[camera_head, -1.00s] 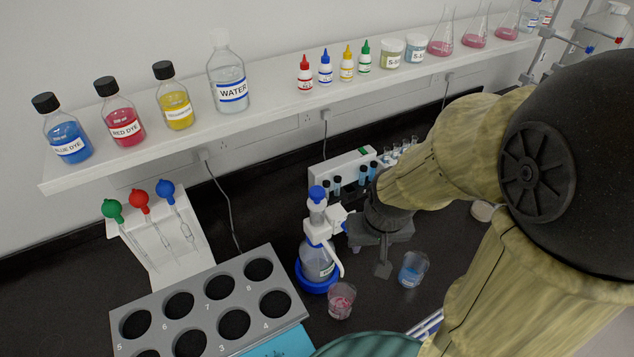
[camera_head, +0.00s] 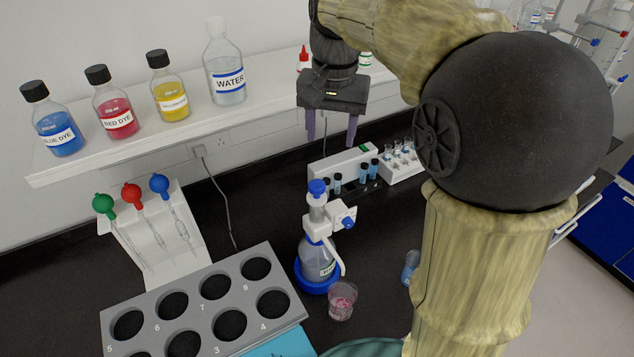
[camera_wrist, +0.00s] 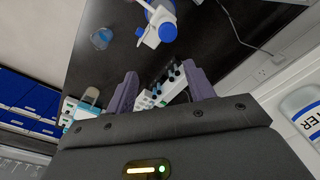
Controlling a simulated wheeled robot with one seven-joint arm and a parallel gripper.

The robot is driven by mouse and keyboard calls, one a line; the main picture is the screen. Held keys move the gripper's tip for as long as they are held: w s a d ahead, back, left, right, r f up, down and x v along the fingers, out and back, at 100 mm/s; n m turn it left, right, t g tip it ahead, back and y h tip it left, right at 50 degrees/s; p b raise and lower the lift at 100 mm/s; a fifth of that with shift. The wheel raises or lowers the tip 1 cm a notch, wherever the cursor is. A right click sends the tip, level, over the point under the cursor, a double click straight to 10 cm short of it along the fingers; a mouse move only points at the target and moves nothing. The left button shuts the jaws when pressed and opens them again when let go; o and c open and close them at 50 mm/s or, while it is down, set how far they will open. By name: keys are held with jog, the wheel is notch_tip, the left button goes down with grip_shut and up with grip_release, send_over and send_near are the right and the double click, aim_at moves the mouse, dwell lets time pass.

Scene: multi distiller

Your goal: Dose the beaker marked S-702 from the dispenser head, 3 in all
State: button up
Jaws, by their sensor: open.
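The dispenser, a clear bottle with a blue-capped white head (camera_head: 320,205), stands upright in a blue ring base. Its white spout curves down at its right. A beaker with pinkish-red liquid (camera_head: 342,301) stands near the spout's tip. I cannot tell if it is directly under it. A second beaker with blue liquid (camera_head: 409,268) stands further right, partly hidden by my arm. I cannot read S-702 on either beaker. My gripper (camera_head: 331,140) is open and empty, raised above and behind the dispenser. The wrist view shows the blue cap (camera_wrist: 168,32) and the blue-liquid beaker (camera_wrist: 101,38) beyond the fingers.
The wall shelf (camera_head: 130,150) holds dye bottles and a water bottle (camera_head: 226,85), close to my gripper's left. A grey numbered rack (camera_head: 240,300) stands front left, with a pipette stand (camera_head: 165,235) behind it. A tube block (camera_head: 340,168) stands below my gripper.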

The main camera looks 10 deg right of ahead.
notch_tip(320, 180, up, 6)
jog(key=a, duration=0.2)
jog(key=shift+s+a+m+g+b, duration=0.2)
jog(key=shift+a+m+g+b, duration=0.1)
jog(key=shift+m+b, duration=0.1)
jog(key=shift+f, duration=0.1)
